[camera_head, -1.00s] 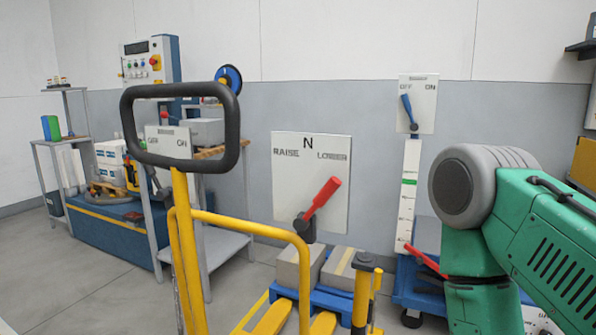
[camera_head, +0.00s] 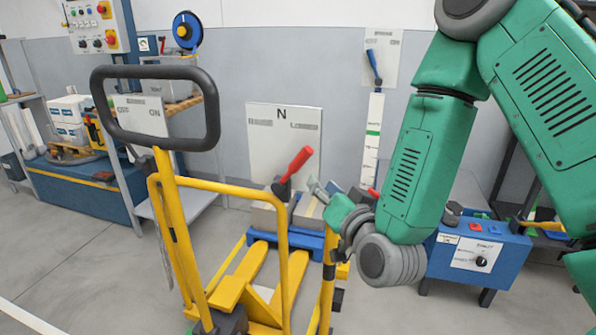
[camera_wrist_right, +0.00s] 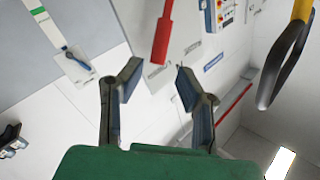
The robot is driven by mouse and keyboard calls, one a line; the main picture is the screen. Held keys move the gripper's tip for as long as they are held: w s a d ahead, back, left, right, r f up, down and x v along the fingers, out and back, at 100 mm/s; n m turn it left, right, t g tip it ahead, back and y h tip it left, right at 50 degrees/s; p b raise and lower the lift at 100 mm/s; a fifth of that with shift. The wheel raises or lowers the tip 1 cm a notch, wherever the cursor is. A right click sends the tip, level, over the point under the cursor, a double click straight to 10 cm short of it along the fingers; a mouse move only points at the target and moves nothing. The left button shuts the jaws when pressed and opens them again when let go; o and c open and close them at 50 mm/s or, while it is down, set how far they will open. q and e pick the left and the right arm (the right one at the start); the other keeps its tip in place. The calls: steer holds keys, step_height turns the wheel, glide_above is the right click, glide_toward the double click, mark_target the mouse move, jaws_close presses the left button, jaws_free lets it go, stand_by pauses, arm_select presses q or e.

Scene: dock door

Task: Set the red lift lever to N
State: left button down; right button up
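The red lift lever (camera_head: 297,166) tilts up and to the right from its dark pivot on the white plate (camera_head: 262,150), pointing toward LOWER, right of the N mark (camera_head: 282,114). My right gripper (camera_head: 322,188) is just right of and slightly below the lever's red grip, apart from it. In the right wrist view the fingers of my right gripper (camera_wrist_right: 157,75) are spread with nothing between them. The lever's red end (camera_wrist_right: 162,42) shows beyond the gap. My left gripper is not in view.
A yellow pallet truck with a black loop handle (camera_head: 211,120) stands in front, left of the lever. A blue lever (camera_head: 374,66) is on the wall behind. A blue box with a knob (camera_head: 470,262) stands at the right. Open floor lies at the lower left.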

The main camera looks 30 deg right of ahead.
mark_target(303, 164)
steer(key=w+b, duration=0.1)
steer(key=w, duration=0.2)
steer(key=w+d+b, duration=0.1)
steer(key=w+b, duration=0.1)
steer(key=w, duration=0.2)
steer(key=w+d+b, duration=0.1)
steer(key=w+b, duration=0.1)
steer(key=w, duration=0.1)
steer(key=shift+w, duration=0.35)
steer(key=shift+w+r, duration=0.1)
steer(key=shift+w, duration=0.6)
jaws_close()
